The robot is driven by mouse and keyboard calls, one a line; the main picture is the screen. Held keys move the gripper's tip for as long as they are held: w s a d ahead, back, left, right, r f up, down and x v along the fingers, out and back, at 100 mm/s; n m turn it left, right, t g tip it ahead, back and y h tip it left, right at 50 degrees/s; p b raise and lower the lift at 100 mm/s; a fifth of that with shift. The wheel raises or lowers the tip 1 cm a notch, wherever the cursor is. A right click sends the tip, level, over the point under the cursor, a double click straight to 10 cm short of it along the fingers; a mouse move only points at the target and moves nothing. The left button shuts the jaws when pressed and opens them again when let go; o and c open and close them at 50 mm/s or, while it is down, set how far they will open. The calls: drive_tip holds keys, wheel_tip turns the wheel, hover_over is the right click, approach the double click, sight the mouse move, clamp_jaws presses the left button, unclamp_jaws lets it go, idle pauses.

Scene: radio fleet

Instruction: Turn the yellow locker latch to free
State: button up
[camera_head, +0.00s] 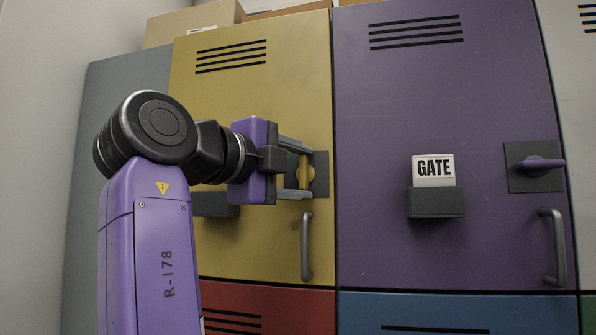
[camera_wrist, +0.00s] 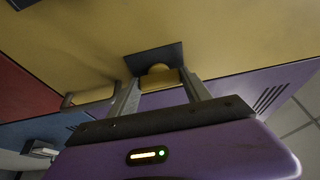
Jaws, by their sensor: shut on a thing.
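The yellow locker (camera_head: 245,110) stands left of the purple one, with its door closed. Its yellow latch (camera_head: 305,171) sits on a dark square plate (camera_head: 321,174) near the door's right edge, above the grey handle. My gripper (camera_head: 298,170) reaches it from the left, with one finger above and one below, shut on the latch. The latch's long side looks upright in the head view. In the wrist view the latch (camera_wrist: 160,76) shows between the two fingers, in front of its dark plate (camera_wrist: 153,58). The fingers partly hide the latch in the head view.
A grey handle (camera_head: 307,247) stands out below the latch. The purple locker (camera_head: 440,110) at right has a GATE card (camera_head: 433,170) in a dark holder and a purple latch (camera_head: 540,163) lying level. Red (camera_head: 265,308) and blue (camera_head: 450,313) doors are below. Boxes (camera_head: 190,23) sit on top.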

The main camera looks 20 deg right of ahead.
drive_tip(key=o, duration=1.4)
drive_tip(key=shift+c, duration=0.2)
drive_tip(key=b+v, duration=0.1)
drive_tip(key=v, duration=0.6)
drive_tip(key=shift+s+a+b, duration=0.2)
drive_tip(key=shift+a+b, duration=0.15)
